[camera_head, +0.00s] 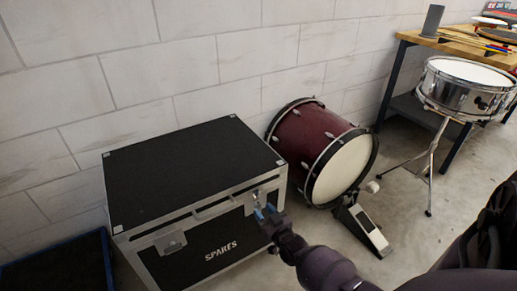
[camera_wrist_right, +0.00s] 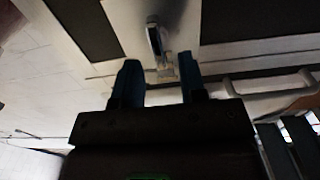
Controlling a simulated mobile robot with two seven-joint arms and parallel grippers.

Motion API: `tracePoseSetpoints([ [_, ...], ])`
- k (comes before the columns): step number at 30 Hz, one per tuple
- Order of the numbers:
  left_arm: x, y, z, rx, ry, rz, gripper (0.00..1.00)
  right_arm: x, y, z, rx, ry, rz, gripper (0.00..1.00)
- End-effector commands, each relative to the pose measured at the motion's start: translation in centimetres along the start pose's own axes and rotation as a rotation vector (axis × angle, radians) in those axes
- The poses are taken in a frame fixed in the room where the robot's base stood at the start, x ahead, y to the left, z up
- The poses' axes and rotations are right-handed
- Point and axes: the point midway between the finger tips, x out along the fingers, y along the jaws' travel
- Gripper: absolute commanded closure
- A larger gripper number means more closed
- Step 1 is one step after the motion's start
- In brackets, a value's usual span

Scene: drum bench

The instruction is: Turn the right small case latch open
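The black case (camera_head: 190,165) marked SPARES has silver edges and two metal latches on its front face. The right latch (camera_head: 257,196) is partly covered by my right gripper (camera_head: 265,212), whose blue fingers are right at it. In the right wrist view, the latch (camera_wrist_right: 154,38) is a small lever on a pale metal plate, just beyond the fingertips of the right gripper (camera_wrist_right: 158,66). The fingers are apart, with the lever's near end showing between them. I cannot tell whether they touch it. My left gripper is not in view.
The left latch (camera_head: 171,242) sits on the same face. A red bass drum (camera_head: 305,138) with a pedal (camera_head: 362,228) stands close to the case's right. A snare drum (camera_head: 465,88) on a stand and a wooden bench (camera_head: 455,45) are farther right. A brick wall is behind.

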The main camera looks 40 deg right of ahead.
Motion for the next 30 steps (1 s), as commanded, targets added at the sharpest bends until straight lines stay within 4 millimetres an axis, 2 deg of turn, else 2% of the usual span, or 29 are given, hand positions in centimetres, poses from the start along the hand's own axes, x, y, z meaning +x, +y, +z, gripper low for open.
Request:
tracePoseSetpoints([
  [7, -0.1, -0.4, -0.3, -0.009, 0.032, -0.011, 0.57, 2.1, 0.0, 0.2, 0.000, -0.003, 0.000, 0.62],
  [17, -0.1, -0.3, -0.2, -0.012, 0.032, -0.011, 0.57, 2.4, 0.0, 0.0, 0.000, -0.001, 0.000, 0.62],
  [25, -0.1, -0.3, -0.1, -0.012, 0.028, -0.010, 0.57, 2.4, 0.0, 0.0, 0.000, -0.001, 0.000, 1.00],
  [30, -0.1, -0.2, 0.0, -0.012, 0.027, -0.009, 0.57, 2.3, 0.0, 0.0, 0.008, -0.001, 0.000, 1.00],
])
